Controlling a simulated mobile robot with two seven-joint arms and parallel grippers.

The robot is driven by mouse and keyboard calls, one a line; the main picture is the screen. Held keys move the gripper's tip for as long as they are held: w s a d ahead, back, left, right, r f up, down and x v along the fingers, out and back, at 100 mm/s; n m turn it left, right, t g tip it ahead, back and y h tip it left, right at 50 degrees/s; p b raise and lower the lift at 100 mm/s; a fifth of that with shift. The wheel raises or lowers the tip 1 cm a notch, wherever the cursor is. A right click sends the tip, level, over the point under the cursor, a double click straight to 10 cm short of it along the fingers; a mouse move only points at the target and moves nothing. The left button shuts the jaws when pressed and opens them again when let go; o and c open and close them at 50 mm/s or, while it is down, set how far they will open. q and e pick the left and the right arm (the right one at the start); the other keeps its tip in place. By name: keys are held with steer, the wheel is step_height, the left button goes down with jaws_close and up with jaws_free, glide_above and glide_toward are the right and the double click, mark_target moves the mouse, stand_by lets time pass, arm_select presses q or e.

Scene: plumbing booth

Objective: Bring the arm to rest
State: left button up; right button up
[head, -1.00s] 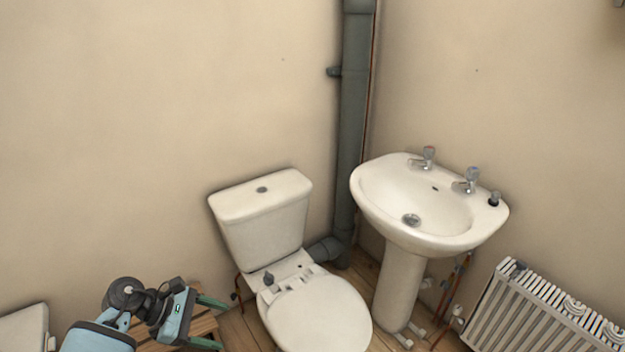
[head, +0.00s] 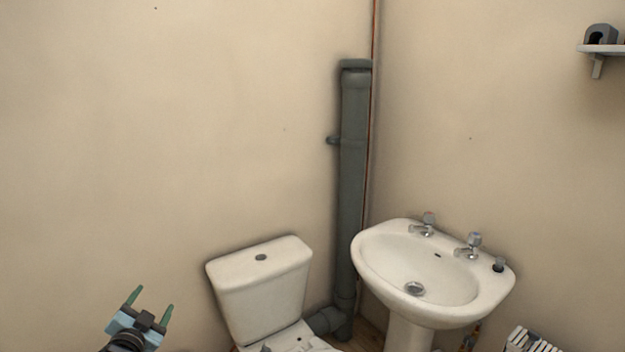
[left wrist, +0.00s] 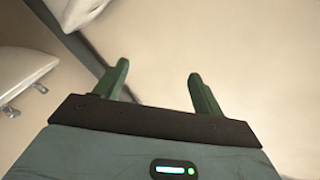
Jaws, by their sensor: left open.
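My left gripper (head: 151,303) is at the lower left of the head view, in front of the bare wall and left of the toilet. Its two green fingers point up and stand apart, with nothing between them. In the left wrist view the open fingers (left wrist: 158,88) also show, empty, with plain wall beyond them. My right gripper is in neither view.
A toilet with its cistern (head: 262,290) stands at the bottom middle. A washbasin (head: 430,280) is right of it, with a grey soil pipe (head: 352,190) between them. A radiator (head: 533,341) is at the lower right, a shelf (head: 602,50) at the upper right.

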arm_select(q)
steer(key=s+d+f+n+g+h, duration=0.1)
steer(key=s+d+f+n+g, duration=0.2)
steer(key=s+f, duration=0.65)
steer(key=s+d+f+n+g+h, duration=0.1)
steer(key=s+d+f+g, duration=0.1)
steer(key=s+d+f, duration=0.6)
steer(key=s+d+f+n+g, duration=0.1)
steer(key=s+d+f+g, duration=0.1)
steer(key=s, duration=1.2)
steer(key=s+d+f+g+h, duration=0.1)
steer(key=s+d+f, duration=0.3)
steer(key=s, duration=1)
steer(key=shift+s+d+f+n+g, duration=0.4)
steer(key=shift+f, duration=0.1)
